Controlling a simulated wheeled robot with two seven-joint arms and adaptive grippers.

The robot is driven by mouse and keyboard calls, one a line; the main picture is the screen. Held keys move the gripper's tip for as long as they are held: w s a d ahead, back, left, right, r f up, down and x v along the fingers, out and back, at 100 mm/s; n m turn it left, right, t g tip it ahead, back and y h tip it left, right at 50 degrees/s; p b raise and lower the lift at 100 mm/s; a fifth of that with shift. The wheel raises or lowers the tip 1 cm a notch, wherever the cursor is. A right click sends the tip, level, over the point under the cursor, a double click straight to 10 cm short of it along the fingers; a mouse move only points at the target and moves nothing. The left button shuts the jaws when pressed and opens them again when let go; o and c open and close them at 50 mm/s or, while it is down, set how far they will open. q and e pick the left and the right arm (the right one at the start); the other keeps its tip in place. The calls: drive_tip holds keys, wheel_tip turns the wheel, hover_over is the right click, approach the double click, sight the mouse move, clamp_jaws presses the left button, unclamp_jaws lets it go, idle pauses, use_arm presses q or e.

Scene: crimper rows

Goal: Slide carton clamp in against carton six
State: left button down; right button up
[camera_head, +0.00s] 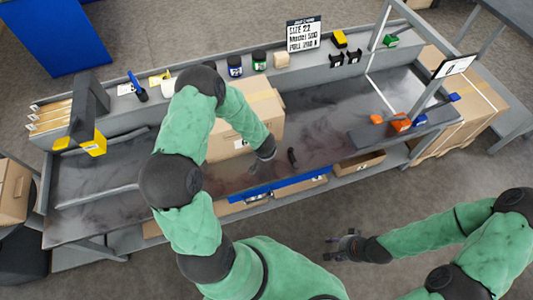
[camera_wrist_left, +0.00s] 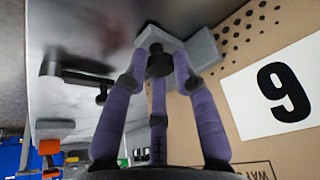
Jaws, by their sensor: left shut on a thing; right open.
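The carton (camera_head: 262,108) is a tan box on the bench, partly hidden behind my left arm in the head view. In the left wrist view its side (camera_wrist_left: 245,60) fills the right, with a white label (camera_wrist_left: 288,88) bearing one large digit, turned over in that view. My left gripper (camera_head: 268,152) is at the carton's front side. Its purple fingers are shut on the black knob (camera_wrist_left: 159,62) of a grey clamp block (camera_wrist_left: 204,48). The block sits close beside the carton; I cannot tell whether they touch. My right gripper (camera_head: 340,243) is open and empty, off the bench's front.
A black handle (camera_head: 292,157) stands on the bench right of my left gripper; it also shows in the wrist view (camera_wrist_left: 75,80). Orange and blue items (camera_head: 402,122) lie at the bench's right. Jars and a sign (camera_head: 303,34) line the back shelf. The bench (camera_head: 330,110) is clear right of the carton.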

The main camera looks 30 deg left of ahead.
use_arm(q)
drive_tip(key=c, duration=1)
unclamp_jaws()
drive_tip(key=shift+w+a, duration=0.1)
drive_tip(key=shift+o, duration=0.2)
drive_tip(key=v, duration=1.2)
